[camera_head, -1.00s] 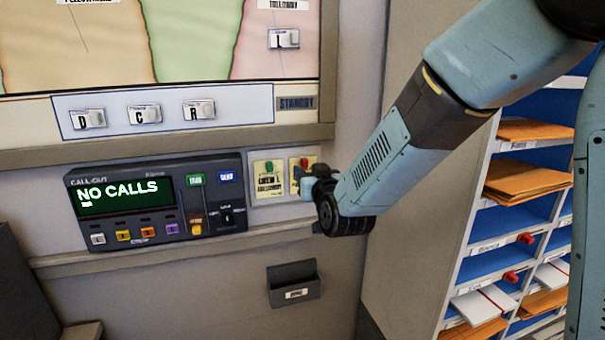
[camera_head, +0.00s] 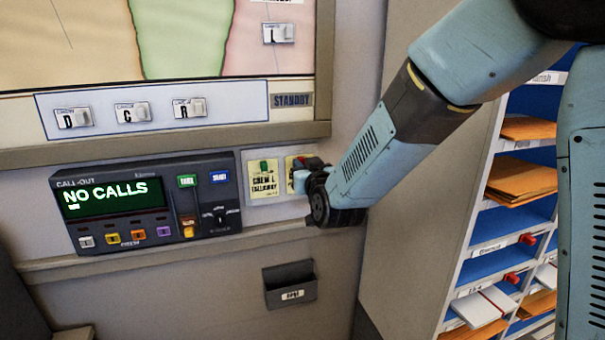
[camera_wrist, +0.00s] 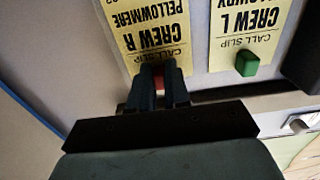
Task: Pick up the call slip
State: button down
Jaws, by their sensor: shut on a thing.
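A yellow call slip reading CREW R PELLOWMERE (camera_wrist: 145,28) is on the grey wall, upside down in the wrist view. My gripper (camera_wrist: 161,72) is shut on the red tab (camera_wrist: 160,80) at this slip's edge; the fingers hide part of the tab. In the head view my gripper (camera_head: 304,181) covers most of this slip (camera_head: 290,172). A second yellow slip, CREW L (camera_head: 264,184), is beside it, apart from my gripper, with a green tab (camera_wrist: 247,63).
The call-out console (camera_head: 150,200) reads NO CALLS and stands left of the slips on a ledge. A small dark wall holder (camera_head: 290,285) hangs below. Blue pigeonholes with envelopes (camera_head: 522,180) stand to the right. A map board is above.

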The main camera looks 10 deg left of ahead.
jog(key=shift+r, duration=0.1)
dwell(0.4)
jog(key=s+d+r, duration=0.7)
jog(key=s, duration=0.5)
jog(key=shift+r, duration=0.4)
jog(key=shift+d, duration=0.1)
dwell(0.4)
